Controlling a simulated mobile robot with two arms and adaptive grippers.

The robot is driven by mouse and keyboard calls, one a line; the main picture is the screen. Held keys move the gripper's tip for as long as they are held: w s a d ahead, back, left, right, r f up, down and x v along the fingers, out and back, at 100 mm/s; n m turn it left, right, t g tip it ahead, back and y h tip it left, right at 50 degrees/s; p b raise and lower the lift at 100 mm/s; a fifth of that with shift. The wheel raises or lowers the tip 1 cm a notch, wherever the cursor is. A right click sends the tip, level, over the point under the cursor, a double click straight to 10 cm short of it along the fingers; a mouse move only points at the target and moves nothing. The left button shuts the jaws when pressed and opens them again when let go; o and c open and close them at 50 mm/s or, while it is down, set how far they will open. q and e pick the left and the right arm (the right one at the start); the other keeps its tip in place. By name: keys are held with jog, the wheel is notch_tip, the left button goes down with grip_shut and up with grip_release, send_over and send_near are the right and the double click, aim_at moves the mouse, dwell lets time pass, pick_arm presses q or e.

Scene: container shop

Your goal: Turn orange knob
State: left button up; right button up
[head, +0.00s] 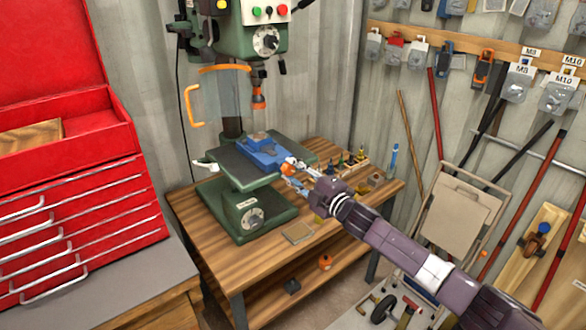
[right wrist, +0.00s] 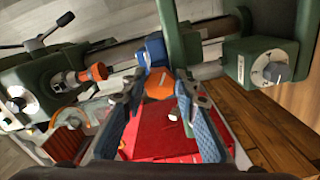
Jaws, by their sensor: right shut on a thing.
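The orange knob (head: 287,167) is at the right end of the blue vise (head: 262,151) on the green drill press table. My right gripper (head: 294,175) reaches in from the lower right and is at the knob. In the right wrist view, the orange knob (right wrist: 159,84) lies between the two blue-padded fingertips (right wrist: 162,88), which are shut on it. The fingers hide part of the knob in the head view. My left gripper is in neither view.
The drill press head with its orange chuck (head: 258,93) and clear guard (head: 222,95) stands above the vise. Several small bits stand in a wooden rack (head: 352,166) right of the vise. A red tool chest (head: 70,220) is at left.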

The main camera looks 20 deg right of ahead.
jog(key=m+p, duration=0.1)
jog(key=m, duration=0.4)
jog(key=shift+m, duration=0.4)
dwell(0.3)
jog(key=o, duration=1.2)
jog(key=shift+f, duration=0.1)
jog(key=shift+c, duration=0.2)
jog(key=shift+s, duration=0.2)
jog(key=v, duration=1.1)
jog(key=shift+s+d, duration=0.15)
jog(key=shift+s, duration=0.15)
